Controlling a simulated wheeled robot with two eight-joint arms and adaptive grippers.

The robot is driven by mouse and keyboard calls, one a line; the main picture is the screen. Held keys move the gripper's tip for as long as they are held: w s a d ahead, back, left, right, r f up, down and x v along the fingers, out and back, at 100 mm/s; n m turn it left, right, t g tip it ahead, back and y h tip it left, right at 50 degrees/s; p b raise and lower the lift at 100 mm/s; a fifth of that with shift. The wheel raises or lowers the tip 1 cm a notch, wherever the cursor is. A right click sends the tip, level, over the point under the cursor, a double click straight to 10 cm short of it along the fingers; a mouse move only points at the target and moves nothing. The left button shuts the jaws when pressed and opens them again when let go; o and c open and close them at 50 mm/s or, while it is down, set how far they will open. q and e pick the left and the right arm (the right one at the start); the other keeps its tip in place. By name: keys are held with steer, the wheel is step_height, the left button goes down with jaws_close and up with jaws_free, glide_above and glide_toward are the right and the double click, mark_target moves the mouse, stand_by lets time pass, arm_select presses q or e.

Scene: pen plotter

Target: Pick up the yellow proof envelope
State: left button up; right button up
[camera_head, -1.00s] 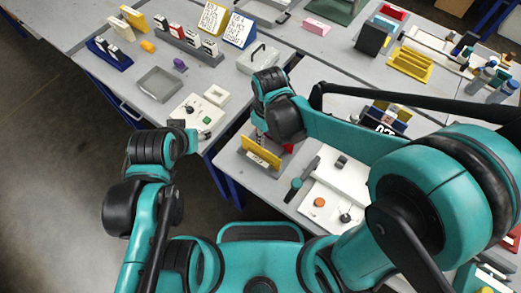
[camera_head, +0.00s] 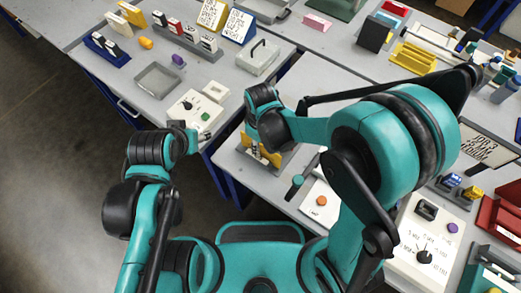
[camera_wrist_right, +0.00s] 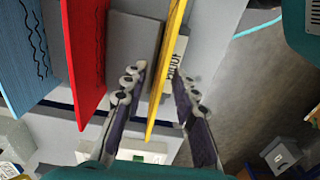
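The yellow proof envelope (camera_wrist_right: 167,70) stands on edge in the right wrist view, beside a holder label (camera_wrist_right: 174,68) reading PROOF. My right gripper (camera_wrist_right: 161,90) is open, with one finger on each side of the envelope and visible gaps to it. In the head view the envelope (camera_head: 272,157) shows low under my right gripper (camera_head: 258,146), partly hidden by it. My left gripper (camera_head: 188,133) is at the end of the left arm, by the left table's front edge; its fingers are not clear.
A red panel (camera_wrist_right: 87,55) and a blue panel (camera_wrist_right: 27,50) stand left of the envelope in the right wrist view. A white panel with an orange button (camera_head: 321,201) lies right of the holder. A grey tray (camera_head: 158,80) sits on the left table.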

jaws_close()
